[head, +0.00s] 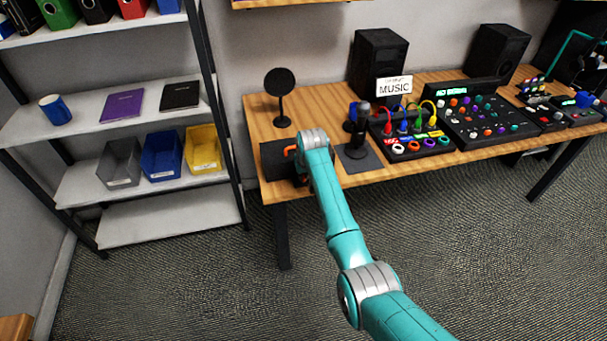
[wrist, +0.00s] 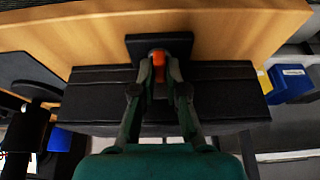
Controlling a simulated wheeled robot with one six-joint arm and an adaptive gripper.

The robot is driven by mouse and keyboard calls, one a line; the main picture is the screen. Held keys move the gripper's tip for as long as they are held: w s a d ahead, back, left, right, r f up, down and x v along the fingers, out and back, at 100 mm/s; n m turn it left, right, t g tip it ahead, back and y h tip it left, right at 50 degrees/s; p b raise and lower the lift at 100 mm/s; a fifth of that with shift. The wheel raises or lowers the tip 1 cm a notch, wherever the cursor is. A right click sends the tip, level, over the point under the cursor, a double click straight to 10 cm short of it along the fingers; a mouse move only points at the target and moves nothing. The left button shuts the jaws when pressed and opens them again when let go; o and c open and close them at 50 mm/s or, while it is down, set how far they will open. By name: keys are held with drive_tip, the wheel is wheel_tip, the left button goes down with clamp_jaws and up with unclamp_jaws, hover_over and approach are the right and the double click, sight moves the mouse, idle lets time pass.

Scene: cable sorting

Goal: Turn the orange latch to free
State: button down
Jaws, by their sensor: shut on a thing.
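The orange latch (wrist: 158,58) shows between my fingertips in the wrist view, at a black square plate (wrist: 135,45) on a black box (wrist: 95,95). My gripper (wrist: 159,72) is shut on the latch, with one finger on each side. In the head view a bit of the orange latch (head: 289,151) shows just left of my arm's end. The black box (head: 272,161) sits at the left front of the wooden table, partly hidden by my arm. The fingers are hidden in the head view, and the latch's exact angle is hard to tell.
A microphone on a black base (head: 361,160) stands right of my arm. A round black disc on a stand (head: 280,90) is behind the box. A mixer with coloured cables (head: 415,142) is further right. A shelf with bins (head: 163,160) stands left.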

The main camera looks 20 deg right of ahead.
drive_tip(key=shift+m, duration=0.3)
drive_tip(key=m, duration=0.1)
drive_tip(key=m+h, duration=0.1)
drive_tip(key=m, duration=0.1)
drive_tip(key=shift+a+h, duration=0.2)
drive_tip(key=shift+h, duration=0.1)
drive_tip(key=m+g+h, duration=0.1)
drive_tip(key=m, duration=0.3)
drive_tip(key=shift+w+a, duration=0.1)
drive_tip(key=m+g+h, duration=0.1)
drive_tip(key=m, duration=0.3)
drive_tip(key=shift+w+m, duration=0.1)
drive_tip(key=shift+m, duration=0.2)
drive_tip(key=shift+a+m+g+h, duration=0.1)
drive_tip(key=shift+m+g+h, duration=0.2)
drive_tip(key=shift+m+g, duration=0.85)
drive_tip(key=shift+m, duration=1.05)
